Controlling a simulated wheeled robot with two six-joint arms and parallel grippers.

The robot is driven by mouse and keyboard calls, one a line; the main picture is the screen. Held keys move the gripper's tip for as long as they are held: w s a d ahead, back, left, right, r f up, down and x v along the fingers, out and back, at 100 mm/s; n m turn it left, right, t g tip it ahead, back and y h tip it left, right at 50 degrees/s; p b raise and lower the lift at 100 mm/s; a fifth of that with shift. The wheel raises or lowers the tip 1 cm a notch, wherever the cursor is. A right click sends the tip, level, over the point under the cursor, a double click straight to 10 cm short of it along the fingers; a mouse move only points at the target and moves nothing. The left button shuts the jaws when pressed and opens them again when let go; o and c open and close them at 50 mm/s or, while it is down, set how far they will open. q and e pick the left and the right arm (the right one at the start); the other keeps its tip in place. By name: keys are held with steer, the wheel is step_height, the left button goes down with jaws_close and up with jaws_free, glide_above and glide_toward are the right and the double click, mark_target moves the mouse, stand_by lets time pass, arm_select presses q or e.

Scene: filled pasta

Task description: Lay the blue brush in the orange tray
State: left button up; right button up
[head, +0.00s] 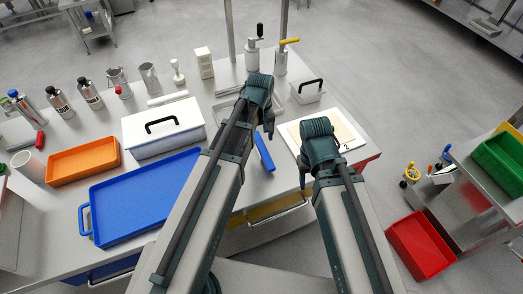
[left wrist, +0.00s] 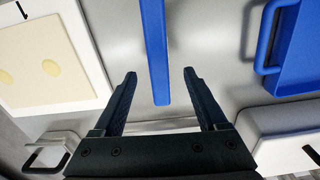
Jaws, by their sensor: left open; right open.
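The blue brush (head: 265,152) lies on the metal table just right of the large blue tray, partly hidden by my left arm. In the left wrist view a long blue strip of it (left wrist: 155,50) runs down from the top edge, its end between the fingers' lines. My left gripper (left wrist: 158,82) is open and empty above the table, with a finger on each side of that end. In the head view the left gripper (head: 268,130) is mostly hidden by its wrist. The orange tray (head: 84,162) stands empty at the left. My right gripper (head: 303,175) is open, near the pasta board.
The large blue tray (head: 140,200) and a white lidded box (head: 162,130) stand between the brush and the orange tray. Bottles and cans line the back left. A board with pasta (head: 340,128) and a small white box (head: 307,92) are at the right.

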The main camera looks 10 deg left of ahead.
mark_target(261, 146)
arm_select(q)
step_height(261, 146, down, 5)
steer(key=b, duration=0.5)
steer(key=shift+d+f, duration=0.1)
steer(key=shift+d, duration=0.05)
steer(key=shift+c, duration=0.3)
jaws_close()
